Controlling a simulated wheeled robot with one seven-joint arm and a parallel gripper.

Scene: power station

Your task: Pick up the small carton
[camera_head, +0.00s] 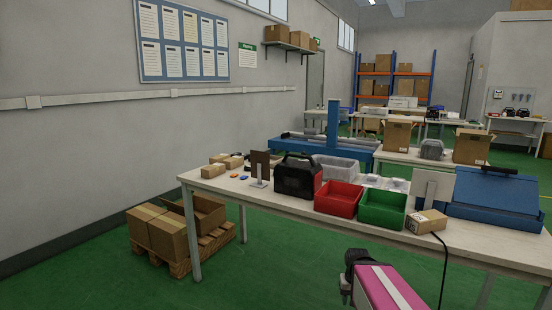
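A small brown carton (427,221) with a white printed label sits on the worktable (300,204) near its front edge, right of the green bin. Other small cartons (213,170) lie at the table's left end, so which one the task names is not certain. My arm, with a pink and white link, rises at the bottom edge, in front of and below the table. Its dark end (355,262) is apart from the cartons. I cannot make out the fingers or whether they hold anything.
A green bin (382,208), red bin (338,198) and black case (298,177) stand left of the labelled carton. A tilted pale panel (434,187) and blue machine (495,196) are behind and right. A pallet (203,250) with boxes is left; green floor is clear in front.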

